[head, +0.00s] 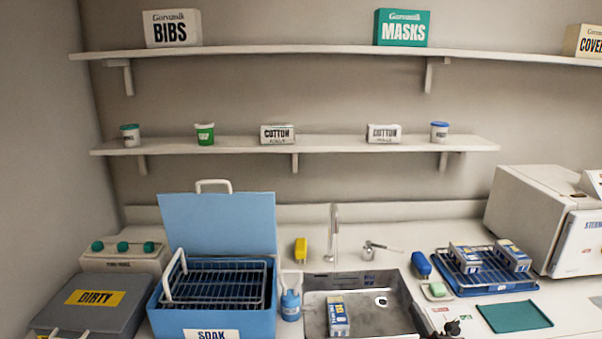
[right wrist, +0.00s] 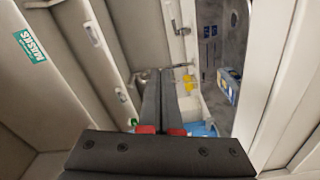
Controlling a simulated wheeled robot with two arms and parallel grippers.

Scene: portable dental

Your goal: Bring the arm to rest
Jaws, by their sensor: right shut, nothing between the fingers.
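My right gripper (right wrist: 160,76) shows in the right wrist view as two long dark fingers with red parts near their base. The fingers are side by side, shut, with nothing between them. In the head view only a small dark part of my right gripper (head: 452,328) shows at the bottom edge, in front of the counter and right of the sink. Most of my right arm is out of the picture. My left gripper is in neither view.
The metal sink (head: 362,281) holds a blue-and-white box (head: 338,316). Left are an open blue soak box (head: 217,225) and a grey dirty box (head: 60,317). Right are a blue tray (head: 500,290), a green mat (head: 514,317) and a sterilizer (head: 532,215). Two shelves hang above.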

